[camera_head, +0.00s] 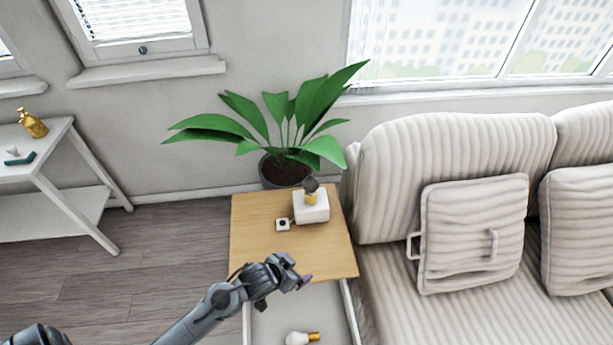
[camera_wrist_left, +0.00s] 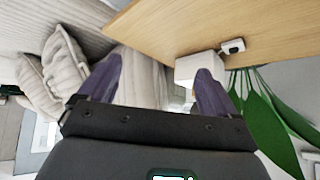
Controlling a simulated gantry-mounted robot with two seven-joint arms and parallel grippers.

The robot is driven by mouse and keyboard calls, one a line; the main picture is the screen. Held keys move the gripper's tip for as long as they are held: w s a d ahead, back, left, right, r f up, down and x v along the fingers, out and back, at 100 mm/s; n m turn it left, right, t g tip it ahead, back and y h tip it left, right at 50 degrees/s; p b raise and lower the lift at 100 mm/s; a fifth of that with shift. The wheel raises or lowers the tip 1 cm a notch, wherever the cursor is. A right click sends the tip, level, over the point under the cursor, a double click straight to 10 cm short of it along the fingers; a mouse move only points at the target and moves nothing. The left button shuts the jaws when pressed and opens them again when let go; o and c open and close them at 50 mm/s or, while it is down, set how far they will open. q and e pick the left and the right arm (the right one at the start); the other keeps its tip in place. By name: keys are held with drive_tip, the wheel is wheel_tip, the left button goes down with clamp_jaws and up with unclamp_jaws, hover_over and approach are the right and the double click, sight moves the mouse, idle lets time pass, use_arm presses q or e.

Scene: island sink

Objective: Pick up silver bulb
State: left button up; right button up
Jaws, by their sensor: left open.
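A small bulb (camera_head: 311,187) with a dark grey-silver head and a gold base is on top of a white box (camera_head: 312,207) on the wooden side table (camera_head: 258,245). A second bulb, white with a gold base (camera_head: 297,338), lies on the white lower surface at the front. My left gripper (camera_head: 302,283) is over the front part of the table, nearer than the box and apart from both bulbs. In the left wrist view its purple fingers (camera_wrist_left: 158,72) are spread and empty. The white box (camera_wrist_left: 195,67) shows there, partly behind one finger; I cannot make out the bulb.
A small white device (camera_head: 283,224) sits beside the box. A potted plant (camera_head: 285,170) stands behind the table, its leaves overhanging. A striped sofa (camera_head: 455,150) with cushions borders the table's right. A white shelf (camera_head: 55,165) stands at left, with open floor between.

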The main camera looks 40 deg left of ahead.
use_arm(q)
drive_tip(key=w+a+t+b, duration=0.1)
drive_tip(key=w+a+t, duration=0.2)
drive_tip(key=w+a, duration=0.65)
drive_tip(key=n+t+b, duration=0.1)
drive_tip(key=b, duration=0.1)
approach(305, 187)
drive_tip(key=x, duration=0.4)
drive_tip(key=shift+w+d+f, duration=0.1)
drive_tip(key=b+x, duration=0.1)
drive_tip(key=x, duration=0.3)
drive_tip(key=shift+w, duration=0.25)
drive_tip(key=shift+w+f, duration=0.1)
drive_tip(key=shift+w, duration=0.35)
drive_tip(key=shift+w+f+b, duration=0.3)
drive_tip(key=shift+w+b, duration=0.1)
drive_tip(key=shift+b, duration=0.25)
drive_tip(key=b+x, duration=0.1)
drive_tip(key=x, duration=0.2)
drive_tip(key=shift+w+r+b, duration=0.15)
drive_tip(key=shift+w+b, duration=0.05)
drive_tip(key=shift+b, duration=0.15)
drive_tip(key=shift+w, duration=0.45)
use_arm(e)
wheel_tip(305, 187, down, 8)
drive_tip(key=shift+s+d+r, duration=0.15)
drive_tip(key=shift+s+d, duration=0.05)
drive_tip(key=shift+d, duration=0.05)
use_arm(q)
drive_tip(key=shift+f, duration=0.2)
